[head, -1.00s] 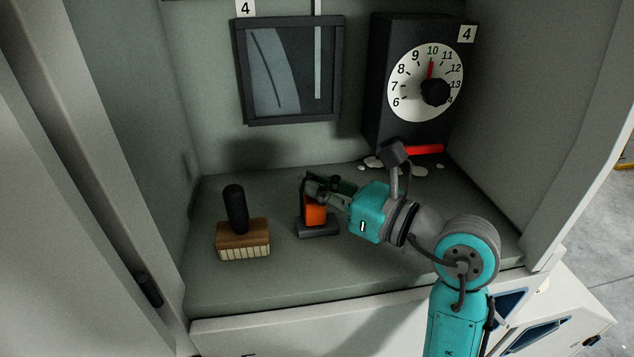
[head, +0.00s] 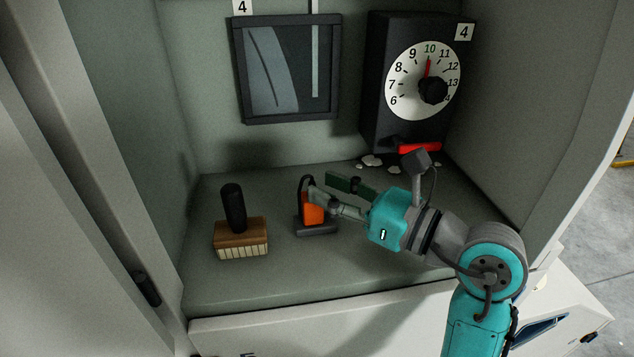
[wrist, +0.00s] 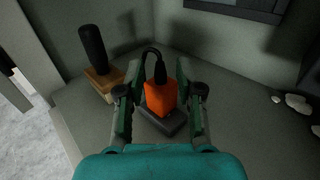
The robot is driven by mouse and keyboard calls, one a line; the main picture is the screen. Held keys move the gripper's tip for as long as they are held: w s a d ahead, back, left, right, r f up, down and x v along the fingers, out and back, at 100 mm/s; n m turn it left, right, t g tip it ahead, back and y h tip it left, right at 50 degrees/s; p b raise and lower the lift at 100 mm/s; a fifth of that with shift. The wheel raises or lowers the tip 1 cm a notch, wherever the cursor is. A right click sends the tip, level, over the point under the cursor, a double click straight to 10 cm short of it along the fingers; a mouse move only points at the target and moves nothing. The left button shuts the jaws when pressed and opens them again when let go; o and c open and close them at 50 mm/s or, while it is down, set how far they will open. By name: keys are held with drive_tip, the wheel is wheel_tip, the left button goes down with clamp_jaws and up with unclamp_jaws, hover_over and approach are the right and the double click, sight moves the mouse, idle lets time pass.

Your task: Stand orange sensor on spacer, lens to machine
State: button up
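The orange sensor (head: 313,211) stands upright on the dark grey spacer (head: 318,229) on the shelf, with a black cable looping up from its top. In the wrist view the sensor (wrist: 161,98) sits on the spacer (wrist: 176,127) between and beyond my finger pads. My gripper (head: 323,187) is open, reaching in from the right, with one finger overlapping the sensor in the head view. In the wrist view my gripper (wrist: 160,85) shows gaps on both sides of the sensor. The lens is not visible, so I cannot tell its facing.
A wooden brush with black handle (head: 234,208) stands left of the sensor. A dark framed window (head: 290,70) is on the back wall. A dial box (head: 376,80) with a red bar (head: 420,148) stands back right, with white fluff (head: 372,160) below. The shelf front is clear.

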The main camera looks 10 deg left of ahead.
drive_tip(key=v, duration=0.9)
drive_tip(key=shift+a, duration=0.1)
drive_tip(key=s+f+m+t+y, duration=0.3)
drive_tip(key=s+f+m+y, duration=0.35)
drive_tip(key=s+m, duration=0.55)
drive_tip(key=s+d+f+n+t+h, duration=0.1)
drive_tip(key=s+d+f+n+h, duration=0.5)
drive_tip(key=s+f+n+h, duration=0.5)
drive_tip(key=s+d+f+n+t+h, duration=0.2)
drive_tip(key=s+d+f+n+h, duration=0.5)
drive_tip(key=n, duration=1.7)
drive_tip(key=s+f+h, duration=0.4)
drive_tip(key=f, duration=0.3)
drive_tip(key=shift+d+f+n, duration=0.15)
drive_tip(key=shift+f+n, duration=0.1)
drive_tip(key=shift+n, duration=0.15)
